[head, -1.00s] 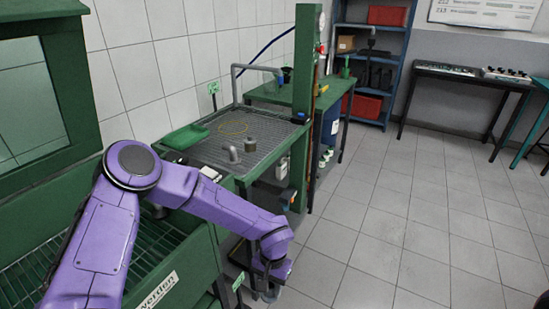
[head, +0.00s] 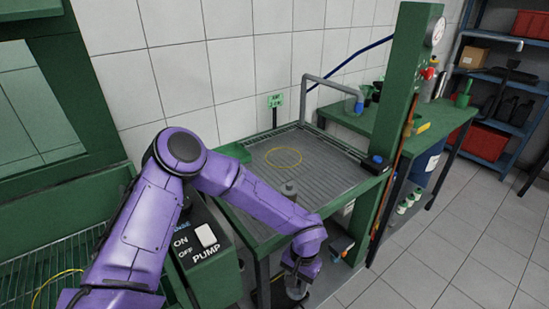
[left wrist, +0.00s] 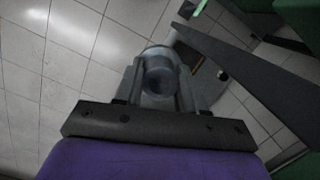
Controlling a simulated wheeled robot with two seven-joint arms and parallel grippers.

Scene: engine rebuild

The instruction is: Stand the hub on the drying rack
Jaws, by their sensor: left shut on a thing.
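My left gripper (head: 298,268) hangs at the end of my purple arm, in front of the drying rack's near edge and lower than its top. It is shut on the hub, a grey round part with a wider base; it shows between the jaws in the left wrist view (left wrist: 160,80) and partly below the gripper in the head view (head: 297,289). The drying rack (head: 335,165) is a ribbed grey surface in a green frame, with a yellow ring (head: 284,158) marked on it. My right gripper is not in view.
A grey metal part (head: 289,188) stands on the rack's near side, partly behind my arm. A green post (head: 405,110) rises at the rack's right. A pump switch box (head: 205,240) is at the left. The ring area is clear.

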